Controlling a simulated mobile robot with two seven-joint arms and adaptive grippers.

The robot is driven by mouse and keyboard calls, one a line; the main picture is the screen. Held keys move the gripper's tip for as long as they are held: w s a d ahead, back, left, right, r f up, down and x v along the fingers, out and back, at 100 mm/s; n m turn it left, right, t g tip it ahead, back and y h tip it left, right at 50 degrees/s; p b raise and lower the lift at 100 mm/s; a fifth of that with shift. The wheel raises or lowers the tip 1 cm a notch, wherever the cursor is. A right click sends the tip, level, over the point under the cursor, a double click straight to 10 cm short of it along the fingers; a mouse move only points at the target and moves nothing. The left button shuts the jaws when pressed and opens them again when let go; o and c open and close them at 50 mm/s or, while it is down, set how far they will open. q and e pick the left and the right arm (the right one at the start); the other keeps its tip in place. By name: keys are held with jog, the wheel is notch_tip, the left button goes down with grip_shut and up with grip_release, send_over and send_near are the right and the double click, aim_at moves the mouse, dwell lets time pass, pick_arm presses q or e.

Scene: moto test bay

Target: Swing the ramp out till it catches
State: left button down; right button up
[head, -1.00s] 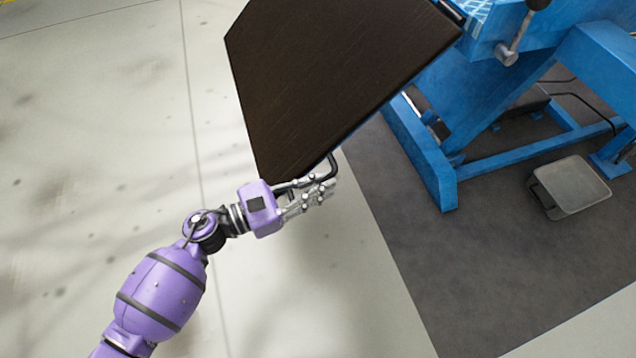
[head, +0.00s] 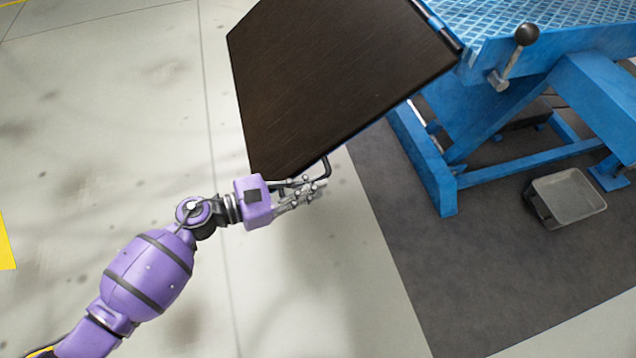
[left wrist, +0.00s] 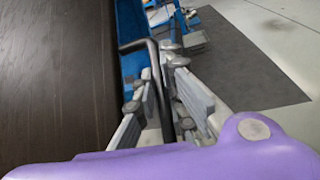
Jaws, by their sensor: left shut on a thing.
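The ramp (head: 325,80) is a dark brown flat panel, hinged at its upper right to the blue lift (head: 540,40) in the head view. A black bar handle (head: 327,167) sits at its near lower edge. My left gripper (head: 303,190) is shut on that handle. In the left wrist view, the handle (left wrist: 160,90) runs between the fingers of my left gripper (left wrist: 163,85), and the ramp face (left wrist: 55,80) fills the left side. The ramp stands out from the lift at an angle. My right gripper is not in view.
A lever with a black knob (head: 526,34) is on the lift's side. A grey tray (head: 568,197) lies on the dark mat (head: 480,270) under and beside the lift. The pale floor (head: 110,120) left of the ramp is clear. A yellow marking (head: 6,245) is at the left edge.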

pick_arm(q)
jog(key=c, duration=1.8)
grip_release()
jog(key=shift+a, duration=0.1)
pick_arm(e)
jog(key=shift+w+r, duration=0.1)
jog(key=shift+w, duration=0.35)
pick_arm(q)
jog(key=v, duration=1.2)
